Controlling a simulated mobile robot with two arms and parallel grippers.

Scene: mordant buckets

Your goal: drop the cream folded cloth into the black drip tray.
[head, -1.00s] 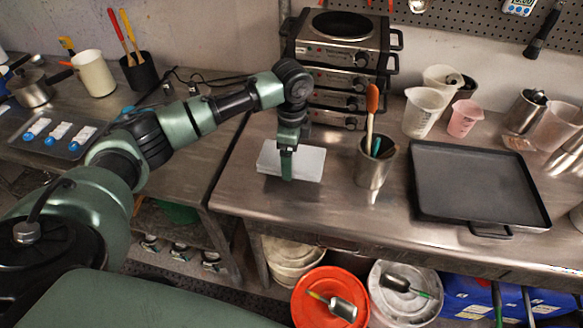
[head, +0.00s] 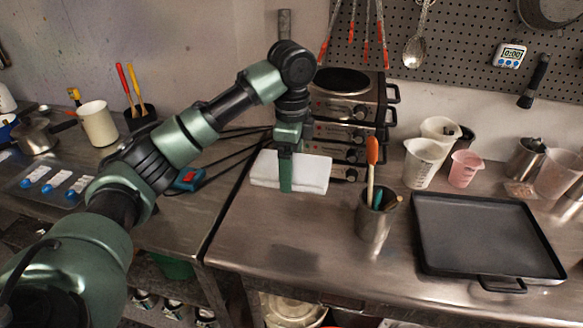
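The cream folded cloth (head: 315,176) looks off-white and flat in the head view. My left gripper (head: 286,172) is shut on it, with one green finger in front of the cloth and the other hidden behind. The cloth hangs above the steel table, with a soft shadow on the tabletop below. The black drip tray (head: 480,238) lies flat and empty on the right part of the table, well to the right of the cloth. My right gripper is out of view.
A steel cup with utensils (head: 375,215) stands between the cloth and the tray. Stacked hot plates (head: 345,110) stand behind the cloth. Measuring jugs (head: 424,162) and a pink cup (head: 464,169) stand behind the tray. The front of the tabletop (head: 300,250) is clear.

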